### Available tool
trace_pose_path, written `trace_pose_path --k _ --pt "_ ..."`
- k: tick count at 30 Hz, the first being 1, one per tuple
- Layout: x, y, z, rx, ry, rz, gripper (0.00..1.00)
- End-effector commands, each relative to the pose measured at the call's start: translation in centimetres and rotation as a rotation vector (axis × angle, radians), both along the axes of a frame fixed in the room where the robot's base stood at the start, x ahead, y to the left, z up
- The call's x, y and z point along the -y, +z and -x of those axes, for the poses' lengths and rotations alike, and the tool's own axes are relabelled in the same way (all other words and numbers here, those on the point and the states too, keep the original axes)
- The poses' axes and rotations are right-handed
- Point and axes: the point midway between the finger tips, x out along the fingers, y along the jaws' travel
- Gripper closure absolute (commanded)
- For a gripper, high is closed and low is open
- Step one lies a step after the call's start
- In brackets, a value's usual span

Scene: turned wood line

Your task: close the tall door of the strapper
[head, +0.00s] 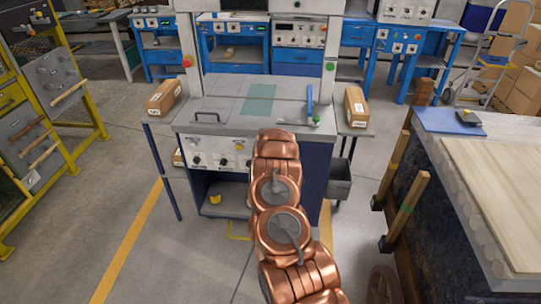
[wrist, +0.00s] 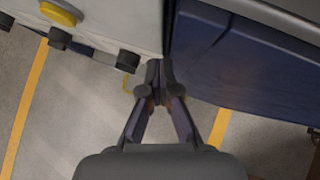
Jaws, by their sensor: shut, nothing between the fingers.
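The strapper (head: 235,105) stands ahead, a grey-topped machine with an arch over it. Its front has a white control panel (head: 212,155), with an open bay (head: 205,190) below. A dark blue upright panel (head: 315,185), apparently the tall door, shows right of the bay, partly behind my arm. It also shows in the wrist view (wrist: 245,65), right of the white panel; I cannot tell how far it stands open. My gripper (wrist: 156,75) is shut and empty, its tips near the gap between the white and blue panels. Contact is unclear. The head view hides the gripper behind my arm.
Cartons (head: 355,105) sit on the side shelves. A grey bin (head: 338,178) hangs at the strapper's right. A bench with wooden posts (head: 405,210) stands close on the right, a yellow rack (head: 60,110) on the left. Floor at front left is clear.

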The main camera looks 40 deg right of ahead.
Motion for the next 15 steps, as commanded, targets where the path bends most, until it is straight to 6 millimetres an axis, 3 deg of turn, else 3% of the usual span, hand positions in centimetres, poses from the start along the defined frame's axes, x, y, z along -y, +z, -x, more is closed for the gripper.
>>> trace_pose_path --k 15 --pt "1.1 0.5 0.1 0.008 -0.010 0.008 1.00"
